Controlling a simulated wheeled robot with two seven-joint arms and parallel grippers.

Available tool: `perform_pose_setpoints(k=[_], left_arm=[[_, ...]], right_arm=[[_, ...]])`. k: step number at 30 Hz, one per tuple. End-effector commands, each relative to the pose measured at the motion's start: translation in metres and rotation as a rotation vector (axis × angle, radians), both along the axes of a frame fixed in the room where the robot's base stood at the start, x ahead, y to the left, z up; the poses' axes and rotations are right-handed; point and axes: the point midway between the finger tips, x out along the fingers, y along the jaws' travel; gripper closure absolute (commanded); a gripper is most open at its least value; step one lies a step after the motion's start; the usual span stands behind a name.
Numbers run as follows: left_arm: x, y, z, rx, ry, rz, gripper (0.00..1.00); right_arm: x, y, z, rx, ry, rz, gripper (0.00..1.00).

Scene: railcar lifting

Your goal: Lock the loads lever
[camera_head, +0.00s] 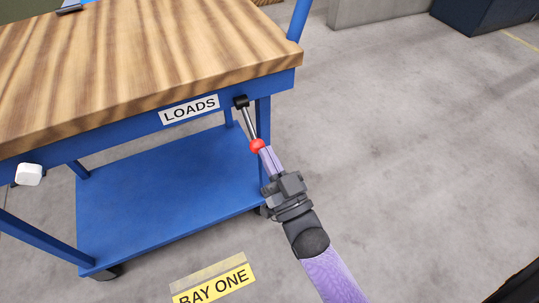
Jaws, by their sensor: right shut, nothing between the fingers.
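The loads lever (249,122) is a thin metal rod with a red ball knob (257,145). It hangs from a black pivot (241,101) on the cart's blue frame, just right of the white LOADS label (189,109), and slants down to the right. My right gripper (265,155) is shut, with its fingertips at the red knob from below. I cannot tell whether they touch it. My left gripper is not in view.
The blue cart has a wooden top (120,60) and a lower blue shelf (160,195). A white knob-like part (29,174) sits at its left front. A yellow BAY ONE floor label (214,284) lies in front. The grey floor (420,130) on the right is clear.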

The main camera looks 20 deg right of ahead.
Motion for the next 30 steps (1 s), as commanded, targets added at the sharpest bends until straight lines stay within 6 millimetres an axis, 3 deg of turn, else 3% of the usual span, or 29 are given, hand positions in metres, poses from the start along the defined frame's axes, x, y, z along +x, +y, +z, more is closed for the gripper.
perform_pose_setpoints(k=[18, 26, 30], left_arm=[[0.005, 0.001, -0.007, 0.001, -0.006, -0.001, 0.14], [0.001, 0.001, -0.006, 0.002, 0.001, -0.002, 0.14], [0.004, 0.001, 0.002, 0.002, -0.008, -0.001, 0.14]], right_arm=[[0.006, 0.0, -0.013, 0.0, 0.009, 0.001, 1.0], [0.006, 0.001, -0.013, -0.001, 0.01, 0.001, 1.0], [0.006, -0.001, -0.002, -0.001, 0.004, 0.001, 1.0]])
